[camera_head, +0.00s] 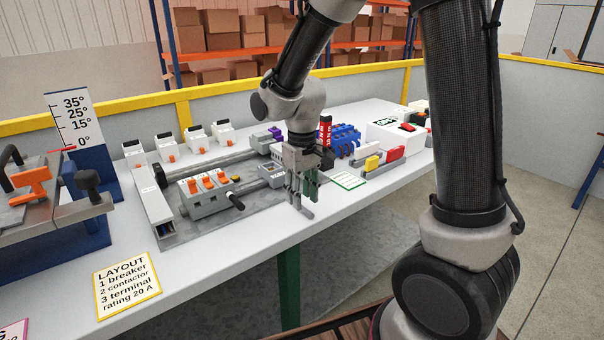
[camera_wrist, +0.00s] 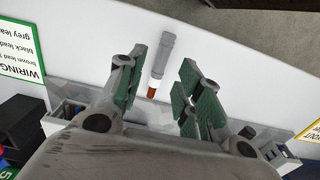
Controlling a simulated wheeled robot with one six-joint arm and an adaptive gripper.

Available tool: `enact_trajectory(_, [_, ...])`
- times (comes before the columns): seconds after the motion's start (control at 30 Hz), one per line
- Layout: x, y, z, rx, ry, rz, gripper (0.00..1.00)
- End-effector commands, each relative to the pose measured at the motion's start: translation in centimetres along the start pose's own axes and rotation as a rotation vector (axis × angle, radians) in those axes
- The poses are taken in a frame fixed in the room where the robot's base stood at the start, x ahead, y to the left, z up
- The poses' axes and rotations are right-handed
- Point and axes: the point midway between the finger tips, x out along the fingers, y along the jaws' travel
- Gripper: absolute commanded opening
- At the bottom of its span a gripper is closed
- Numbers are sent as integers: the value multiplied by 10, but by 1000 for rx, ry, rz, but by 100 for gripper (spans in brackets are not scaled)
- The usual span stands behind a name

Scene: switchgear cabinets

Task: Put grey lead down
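The grey lead (camera_wrist: 164,58) is a short grey cylinder with a copper-brown tip. In the wrist view it lies on the white table top between my gripper's fingers. My gripper (camera_wrist: 163,68) has green pads, and the fingers stand apart with a visible gap on both sides of the lead. In the head view my gripper (camera_head: 303,190) points down, low over the table near its front edge, to the right of the rail assembly. The lead is hard to make out there against the fingertips.
A green-edged wiring card (camera_head: 348,180) lies just right of my gripper. A yellow-edged layout card (camera_head: 127,285) lies front left. The table's front edge is close.

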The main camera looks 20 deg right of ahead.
Motion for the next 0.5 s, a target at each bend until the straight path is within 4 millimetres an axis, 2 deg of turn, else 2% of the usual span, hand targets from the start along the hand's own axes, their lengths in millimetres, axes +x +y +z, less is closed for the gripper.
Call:
enact_trajectory(0.1, [-30,0,-1,0,8,0,35])
enact_trajectory(0.3, [-72,0,-1,0,5,0,35])
enact_trajectory(0.5, [-93,0,0,0,2,0,35])
